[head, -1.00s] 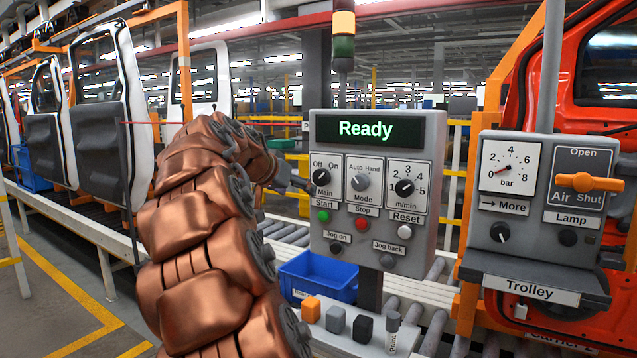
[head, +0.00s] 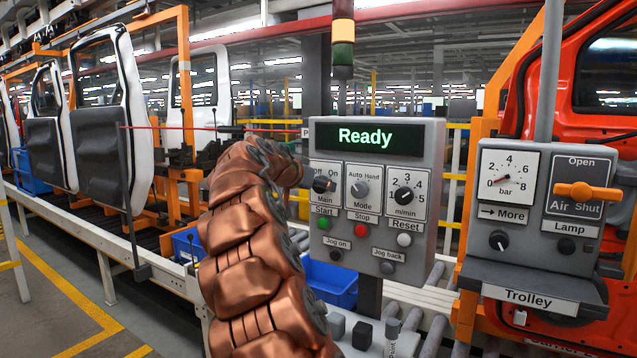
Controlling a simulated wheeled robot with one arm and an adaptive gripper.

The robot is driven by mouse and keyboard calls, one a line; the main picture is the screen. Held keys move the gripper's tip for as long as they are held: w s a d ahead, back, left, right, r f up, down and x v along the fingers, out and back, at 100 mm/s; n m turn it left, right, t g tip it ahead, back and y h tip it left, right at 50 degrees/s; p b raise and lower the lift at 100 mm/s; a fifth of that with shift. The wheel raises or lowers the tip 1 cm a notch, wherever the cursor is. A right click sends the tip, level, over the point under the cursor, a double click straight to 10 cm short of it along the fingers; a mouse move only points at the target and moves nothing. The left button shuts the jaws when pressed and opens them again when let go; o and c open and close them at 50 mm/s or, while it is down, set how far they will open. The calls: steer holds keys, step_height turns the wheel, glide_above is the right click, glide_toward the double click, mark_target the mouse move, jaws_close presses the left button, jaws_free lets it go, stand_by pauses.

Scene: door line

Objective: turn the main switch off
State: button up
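The grey control panel (head: 428,165) stands right of the middle of the head view, and its display (head: 366,137) reads "Ready" in green. The black main switch (head: 323,185) is the left knob under it, with "Off" and "On" labels above. Its exact pointer setting is too small to tell. My copper-coloured arm rises from the bottom and bends toward this knob. My gripper (head: 309,178) is at the panel's left edge, beside or at the main switch, partly hidden behind my wrist. Whether its fingers touch the knob, or are open or shut, cannot be told.
The mode knob (head: 360,188) and speed knob (head: 404,195) sit right of the main switch. Start (head: 324,223), stop (head: 361,230) and reset (head: 404,239) buttons lie below. The trolley panel (head: 538,205) stands at right. A blue bin (head: 333,282) is below.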

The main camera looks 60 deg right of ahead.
steer(key=shift+d+f, duration=0.15)
steer(key=shift+d, duration=0.25)
steer(key=c, duration=1.1)
